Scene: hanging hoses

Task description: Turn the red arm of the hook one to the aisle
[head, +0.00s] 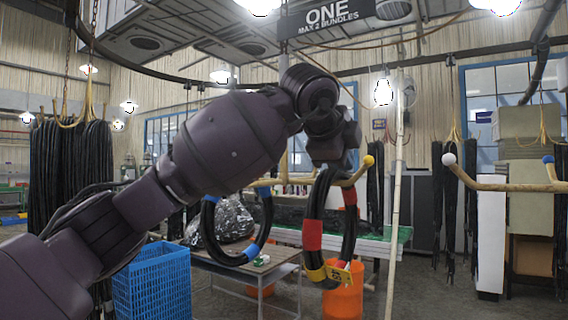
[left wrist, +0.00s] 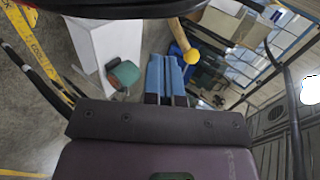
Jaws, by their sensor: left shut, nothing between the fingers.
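The sign ONE (head: 327,14) hangs at the top of the head view. Below it a wooden hook arm (head: 352,180) ends in a yellow ball (head: 369,160). A black hose with red bands (head: 312,235) and a black hose with blue bands (head: 267,215) hang beneath. I see no red tip; my left arm covers the hook's middle. My left gripper (head: 334,150) is by the yellow-tipped arm, above the red-banded hose. In the left wrist view its blue fingers (left wrist: 166,77) are shut and empty, with the yellow ball (left wrist: 192,57) just right of them. My right gripper is out of view.
Another wooden hook with a white ball (head: 449,159) and a blue ball (head: 548,159) stands at the right. A blue crate (head: 152,285), a low table (head: 245,270) and an orange bucket (head: 343,295) are below. Black hose bundles (head: 70,170) hang at the left.

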